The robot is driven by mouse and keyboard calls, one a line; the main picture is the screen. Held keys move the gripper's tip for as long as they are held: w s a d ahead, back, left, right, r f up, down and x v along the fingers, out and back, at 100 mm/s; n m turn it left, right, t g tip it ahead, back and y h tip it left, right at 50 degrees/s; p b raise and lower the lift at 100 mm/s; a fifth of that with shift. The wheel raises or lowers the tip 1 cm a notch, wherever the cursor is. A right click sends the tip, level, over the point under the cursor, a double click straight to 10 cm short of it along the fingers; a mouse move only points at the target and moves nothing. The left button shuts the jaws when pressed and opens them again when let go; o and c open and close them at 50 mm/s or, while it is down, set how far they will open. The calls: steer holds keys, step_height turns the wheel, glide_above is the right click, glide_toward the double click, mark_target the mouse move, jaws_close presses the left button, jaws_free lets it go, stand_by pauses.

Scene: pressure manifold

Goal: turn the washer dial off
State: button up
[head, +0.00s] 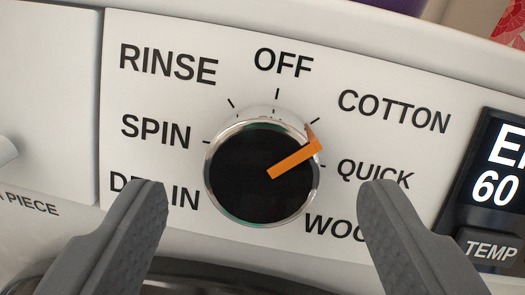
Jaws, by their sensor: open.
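The washer dial (250,180) is a round black knob with a silver rim in the middle of the head view. Its orange pointer (295,158) points up and to the right, between the COTTON and QUICK ticks. The OFF label (283,63) is above the dial, with a short tick below it. My gripper (265,188) is open, one grey finger to the left of the dial and one to the right. Neither finger appears to touch it. The fingers partly cover the DRAIN and WOOL labels.
The white panel also carries RINSE (168,65), SPIN (156,131), COTTON (394,110) and QUICK (374,173) labels. A dark display (500,160) with a TEMP button (490,251) is at the right. A pale rounded part (6,151) is at the left edge.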

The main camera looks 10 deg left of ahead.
steer(key=shift+x, duration=0.9)
steer(key=c, duration=1)
steer(key=shift+o, duration=0.2)
